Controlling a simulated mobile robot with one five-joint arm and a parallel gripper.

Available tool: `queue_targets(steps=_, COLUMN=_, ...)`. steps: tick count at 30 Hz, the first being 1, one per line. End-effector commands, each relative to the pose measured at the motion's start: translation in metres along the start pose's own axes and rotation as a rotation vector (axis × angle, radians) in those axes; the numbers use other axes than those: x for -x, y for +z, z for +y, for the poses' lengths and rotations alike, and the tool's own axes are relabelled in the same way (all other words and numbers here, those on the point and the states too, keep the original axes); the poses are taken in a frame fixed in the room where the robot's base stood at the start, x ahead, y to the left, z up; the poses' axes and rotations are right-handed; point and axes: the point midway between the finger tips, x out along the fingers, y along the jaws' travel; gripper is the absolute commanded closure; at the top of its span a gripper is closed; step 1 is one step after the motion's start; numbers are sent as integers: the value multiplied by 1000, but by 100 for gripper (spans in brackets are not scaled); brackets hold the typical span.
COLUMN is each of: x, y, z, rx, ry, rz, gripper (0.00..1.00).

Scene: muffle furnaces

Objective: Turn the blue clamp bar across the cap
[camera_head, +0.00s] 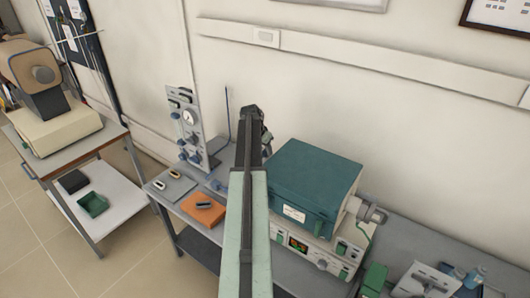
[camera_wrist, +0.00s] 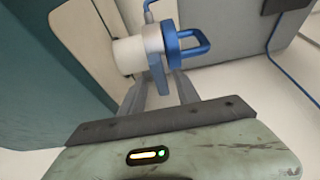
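In the wrist view, a white cylindrical cap (camera_wrist: 129,55) sticks out from a pale panel at the upper left. The blue clamp bar (camera_wrist: 172,46) stands at the cap's right end, with a blue loop to its right and a blue piece running down. My gripper (camera_wrist: 160,88) is below them, its two grey fingers apart, with the lower blue piece showing in line with the gap. I cannot tell whether a finger touches it. In the head view my gripper (camera_head: 252,115) is beside the teal furnace (camera_head: 312,180); my arm hides part of the clamp area.
The furnace sits on a grey controller on a bench (camera_head: 400,235). A gauge panel (camera_head: 187,125) stands to the left, with an orange pad (camera_head: 203,213) in front. A blue cable (camera_wrist: 285,70) hangs at the right of the wrist view.

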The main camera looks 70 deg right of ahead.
Motion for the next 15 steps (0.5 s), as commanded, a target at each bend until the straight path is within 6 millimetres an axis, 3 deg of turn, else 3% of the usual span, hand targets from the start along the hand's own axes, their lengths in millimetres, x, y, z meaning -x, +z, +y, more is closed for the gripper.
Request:
queue_targets(steps=2, x=1, y=0, z=0, rx=0, ry=0, rz=0, gripper=67)
queue_targets(steps=5, x=1, y=0, z=0, rx=-1, ry=0, rz=0, gripper=95)
queue_targets(steps=6, x=1, y=0, z=0, rx=-1, ry=0, rz=0, gripper=100)
queue_targets(steps=9, x=-3, y=-8, z=-1, rx=-3, ry=2, rz=0, gripper=100)
queue_targets(steps=15, x=1, y=-1, z=1, rx=15, ry=-6, rz=2, gripper=100)
